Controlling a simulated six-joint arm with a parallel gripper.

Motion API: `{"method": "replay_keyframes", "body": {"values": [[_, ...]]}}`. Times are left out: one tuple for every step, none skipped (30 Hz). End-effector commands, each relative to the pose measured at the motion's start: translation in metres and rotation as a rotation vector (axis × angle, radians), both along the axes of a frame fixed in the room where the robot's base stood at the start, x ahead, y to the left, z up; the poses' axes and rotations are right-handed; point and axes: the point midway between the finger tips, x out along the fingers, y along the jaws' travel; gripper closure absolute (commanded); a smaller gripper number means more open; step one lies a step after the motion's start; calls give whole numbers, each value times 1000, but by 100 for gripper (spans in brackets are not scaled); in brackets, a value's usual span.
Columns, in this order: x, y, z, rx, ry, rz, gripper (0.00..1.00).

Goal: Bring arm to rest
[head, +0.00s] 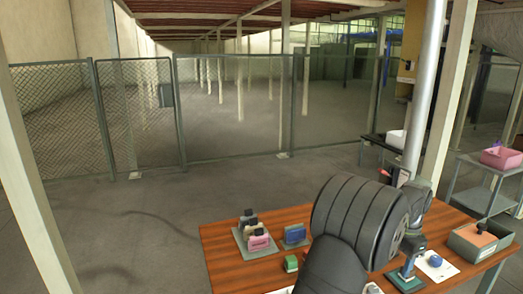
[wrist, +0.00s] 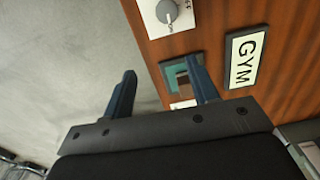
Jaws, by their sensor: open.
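My gripper (wrist: 160,88) is open in the wrist view, with two dark blue fingers apart and nothing between them. The left finger shows against the grey floor and the right finger overlaps a teal and grey square (wrist: 178,78) at the wooden table's edge. In the head view my dark arm covers the middle of the table (head: 222,275), and its wrist end is over the right part. The fingers are hard to make out there. A teal piece (head: 404,282) lies below the wrist.
A grey tray (head: 240,240) with several small items, a blue item (head: 294,234) and a green block (head: 291,263) are left of my arm. A grey bin (head: 462,247) stands right. The wrist view shows a GYM sign (wrist: 232,72) and a white card (wrist: 155,27).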

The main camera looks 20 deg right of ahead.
Motion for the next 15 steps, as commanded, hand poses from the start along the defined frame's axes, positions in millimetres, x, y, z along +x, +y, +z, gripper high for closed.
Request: {"method": "replay_keyframes", "body": {"values": [[7, 9, 0, -1, 0, 2, 46], [11, 14, -1, -1, 0, 1, 46], [15, 21, -2, -1, 0, -1, 46], [18, 26, -3, 0, 0, -2, 46], [23, 28, -6, 1, 1, -3, 46], [30, 27, -12, 2, 1, -3, 46], [36, 28, -15, 1, 1, -2, 46], [41, 28, -18, 0, 0, -3, 46], [48, 29, -22, 0, 0, -3, 46], [53, 30, -25, 0, 0, -3, 46], [58, 30, -28, 0, 0, -2, 46], [64, 32, -32, 1, 1, -3, 46], [70, 32, -36, 1, 1, -3, 46], [75, 33, -38, 1, 1, -3, 46], [82, 34, -43, 1, 0, -3, 46]]}}
